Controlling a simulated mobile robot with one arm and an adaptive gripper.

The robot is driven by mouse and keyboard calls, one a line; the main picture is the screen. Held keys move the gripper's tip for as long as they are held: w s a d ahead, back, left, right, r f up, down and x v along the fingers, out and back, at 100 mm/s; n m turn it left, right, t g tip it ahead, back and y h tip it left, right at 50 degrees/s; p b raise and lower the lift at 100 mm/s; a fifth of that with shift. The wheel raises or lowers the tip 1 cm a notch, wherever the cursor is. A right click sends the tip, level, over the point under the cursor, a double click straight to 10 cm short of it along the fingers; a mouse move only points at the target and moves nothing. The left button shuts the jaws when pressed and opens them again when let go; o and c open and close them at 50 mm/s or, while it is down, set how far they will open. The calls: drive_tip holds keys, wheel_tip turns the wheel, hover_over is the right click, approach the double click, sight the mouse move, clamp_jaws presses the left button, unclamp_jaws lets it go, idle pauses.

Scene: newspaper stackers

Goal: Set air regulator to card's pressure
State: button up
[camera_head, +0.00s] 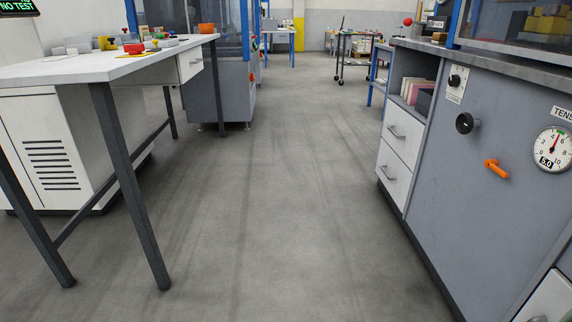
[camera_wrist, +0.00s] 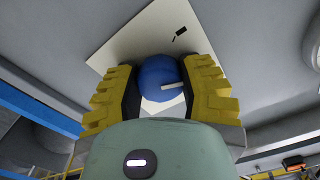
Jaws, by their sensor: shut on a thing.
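A round blue knob (camera_wrist: 156,74) with a white pointer bar shows in the wrist view, in front of a cream plate (camera_wrist: 118,50) with a small black mark (camera_wrist: 180,34). My gripper (camera_wrist: 160,84) has yellow-padded dark fingers, one on each side of the knob, and is shut on it. The white bar points to the right in the picture. The gripper does not show in the head view. I see no readable card with a pressure and no air gauge by the blue knob.
In the head view, a grey cabinet at right carries a dial gauge (camera_head: 552,148) marked 5.0, an orange handle (camera_head: 496,168) and black knobs (camera_head: 465,123). A white-topped table (camera_head: 60,71) stands at left. The floor (camera_head: 260,220) between them is clear.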

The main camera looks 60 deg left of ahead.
drive_tip(key=m+p, duration=0.1)
drive_tip(key=m, duration=0.5)
drive_tip(key=shift+m, duration=0.3)
drive_tip(key=m+p, duration=0.2)
drive_tip(key=m, duration=0.4)
drive_tip(key=m+p, duration=0.3)
drive_tip(key=m, duration=0.3)
drive_tip(key=shift+r+m, duration=0.1)
drive_tip(key=shift+m, duration=0.2)
drive_tip(key=m+p, duration=0.3)
drive_tip(key=m, duration=0.3)
drive_tip(key=shift+m, duration=0.3)
drive_tip(key=o, duration=1.2)
drive_tip(key=shift+o, duration=0.2)
drive_tip(key=shift+s+a, duration=0.1)
